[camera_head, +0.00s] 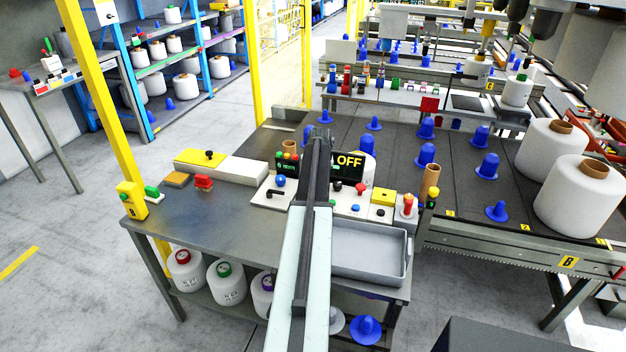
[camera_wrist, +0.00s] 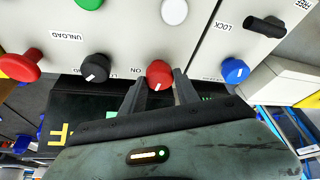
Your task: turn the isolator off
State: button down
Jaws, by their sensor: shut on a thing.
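In the wrist view a red rotary knob (camera_wrist: 158,72) with a small white mark sits on the pale panel (camera_wrist: 205,60), beside a label reading ON upside down. No label naming the isolator is readable. My gripper (camera_wrist: 158,84) has one finger on each side of this knob and is shut on it. In the head view my arm hides the knob and the fingertips. A black display (camera_head: 349,161) behind the panel shows OFF in yellow letters. Part of the display also shows in the wrist view (camera_wrist: 60,133).
A black knob (camera_wrist: 95,67) and a blue knob (camera_wrist: 235,70) flank the red knob. A black lever (camera_wrist: 265,26) and red mushroom button (camera_wrist: 20,66) are farther out. A grey tray (camera_head: 368,270) sits at the bench front.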

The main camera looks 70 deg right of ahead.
jog(key=shift+s+d+n+t+y, duration=0.15)
jog(key=shift+n+t+y, duration=0.1)
jog(key=shift+n, duration=0.7)
jog(key=shift+s+d+n+t+y, duration=0.1)
jog(key=shift+n+t+y, duration=0.15)
jog(key=shift+n, duration=0.7)
jog(key=shift+a, duration=0.1)
jog(key=c, duration=0.9)
grip_release()
jog(key=shift+w, duration=0.1)
jog(key=p+v, duration=0.7)
jog(key=shift+s+a+r, duration=0.1)
jog(key=shift+s+r, duration=0.15)
jog(key=shift+r, duration=0.05)
